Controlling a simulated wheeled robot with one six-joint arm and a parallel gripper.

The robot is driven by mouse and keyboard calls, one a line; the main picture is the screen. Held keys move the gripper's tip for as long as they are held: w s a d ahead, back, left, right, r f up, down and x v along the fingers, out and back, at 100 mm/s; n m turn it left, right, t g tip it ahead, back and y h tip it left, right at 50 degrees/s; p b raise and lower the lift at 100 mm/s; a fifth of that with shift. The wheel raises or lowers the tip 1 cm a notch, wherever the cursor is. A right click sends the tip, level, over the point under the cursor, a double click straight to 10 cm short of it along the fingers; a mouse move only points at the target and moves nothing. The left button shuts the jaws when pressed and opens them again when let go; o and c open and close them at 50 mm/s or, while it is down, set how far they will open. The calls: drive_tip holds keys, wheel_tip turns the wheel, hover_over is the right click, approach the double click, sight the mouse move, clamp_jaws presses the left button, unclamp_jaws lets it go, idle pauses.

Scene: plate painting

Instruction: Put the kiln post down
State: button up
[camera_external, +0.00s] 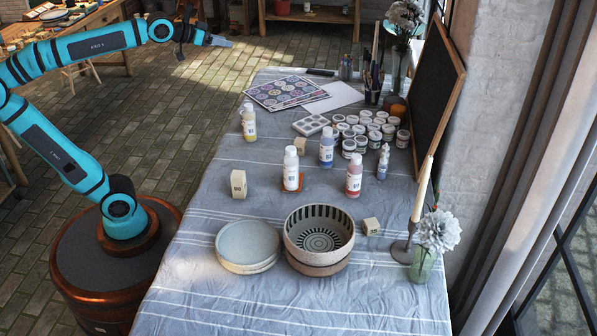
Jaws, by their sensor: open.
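My gripper (222,41) is high at the upper left, off the table's left side and well away from the posts. Its fingers are small in this view, and no object shows between them. Several beige block-shaped kiln posts stand on the table. The tallest-looking post (238,185) stands upright near the left edge, with a dark number on its face. Another post (300,146) is behind a white bottle and partly hidden. A small post (371,226) sits right of the striped bowl. I cannot tell which post the task means.
The table (210,215) has a grey cloth. Stacked plates (248,244) and a striped bowl (319,236) stand in front. Paint bottles (291,170) and many jars (380,128) fill the middle and right. A flower vase (422,264) is at the right edge. The front cloth is clear.

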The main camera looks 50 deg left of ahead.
drive_tip(key=s+a+f+t+y, duration=0.1)
drive_tip(key=s+a+f+t, duration=0.1)
drive_tip(key=s+a, duration=0.3)
drive_tip(key=s+a+f+n+t+y, duration=0.1)
drive_tip(key=s+a+t, duration=0.1)
drive_tip(key=s+a, duration=0.3)
drive_tip(key=s, duration=0.4)
drive_tip(key=shift+s+f+y, duration=0.2)
drive_tip(key=shift+f+y, duration=0.2)
drive_tip(key=shift+o, duration=0.4)
drive_tip(key=shift+w, duration=0.1)
idle(0.6)
